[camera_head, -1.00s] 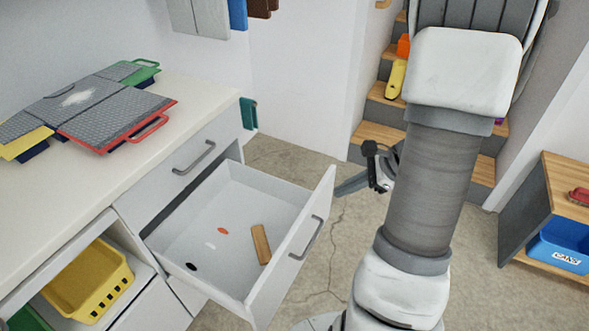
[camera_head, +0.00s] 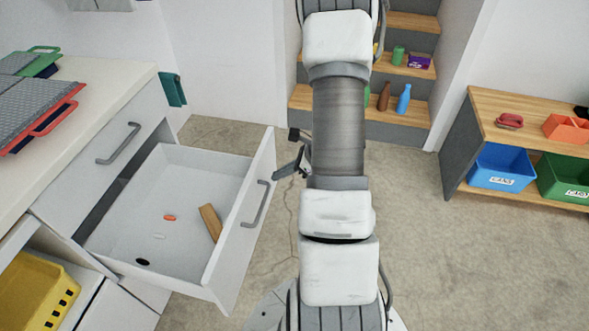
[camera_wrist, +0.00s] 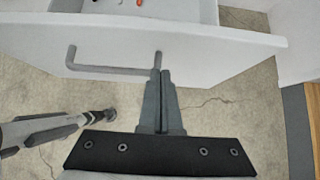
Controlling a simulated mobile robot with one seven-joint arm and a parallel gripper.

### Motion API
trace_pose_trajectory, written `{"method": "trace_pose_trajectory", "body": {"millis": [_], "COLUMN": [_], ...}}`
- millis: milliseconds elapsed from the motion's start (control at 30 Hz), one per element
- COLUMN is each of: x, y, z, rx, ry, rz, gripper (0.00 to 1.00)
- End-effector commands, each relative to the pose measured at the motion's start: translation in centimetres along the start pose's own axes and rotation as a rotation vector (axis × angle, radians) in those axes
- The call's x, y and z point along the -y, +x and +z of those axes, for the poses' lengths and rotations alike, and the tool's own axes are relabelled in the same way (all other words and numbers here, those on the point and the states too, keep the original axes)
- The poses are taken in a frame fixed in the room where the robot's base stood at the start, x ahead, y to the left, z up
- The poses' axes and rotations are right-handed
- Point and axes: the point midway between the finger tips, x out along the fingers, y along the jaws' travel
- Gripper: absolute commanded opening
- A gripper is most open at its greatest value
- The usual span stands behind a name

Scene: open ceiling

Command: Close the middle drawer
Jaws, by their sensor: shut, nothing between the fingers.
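The middle drawer (camera_head: 245,215) is white and stands pulled out from the cabinet, with a grey bar handle (camera_head: 256,204) on its front. Inside lie a wooden block (camera_head: 211,222), a small orange item (camera_head: 169,217), a small white item (camera_head: 159,237) and a black item (camera_head: 143,262). In the wrist view the drawer front (camera_wrist: 200,50) and its handle (camera_wrist: 110,70) lie just beyond my gripper (camera_wrist: 160,72). My gripper's fingers are together and empty, near the right end of the handle; contact cannot be told. In the head view my gripper is mostly hidden behind my arm.
The closed upper drawer (camera_head: 110,150) sits under the white countertop (camera_head: 110,85). A yellow bin (camera_head: 30,295) is in the lower left. Wooden steps (camera_head: 400,107) stand behind, and a shelf (camera_head: 500,125) with a blue bin (camera_head: 499,168) is at right. Bare floor (camera_head: 430,260) lies between.

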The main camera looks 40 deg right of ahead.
Motion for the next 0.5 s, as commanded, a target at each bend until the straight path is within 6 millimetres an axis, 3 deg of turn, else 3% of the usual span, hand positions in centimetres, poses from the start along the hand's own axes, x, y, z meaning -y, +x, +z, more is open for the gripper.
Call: {"method": "trace_pose_trajectory", "body": {"millis": [200, 500], "x": [0.0, 0.0], "y": [2.0, 2.4], "z": [2.3, 2.8], "rx": [0.001, 0.0], "ry": [-0.004, -0.003], "rz": [0.0, -0.001], "gripper": [0.0, 0.0]}}
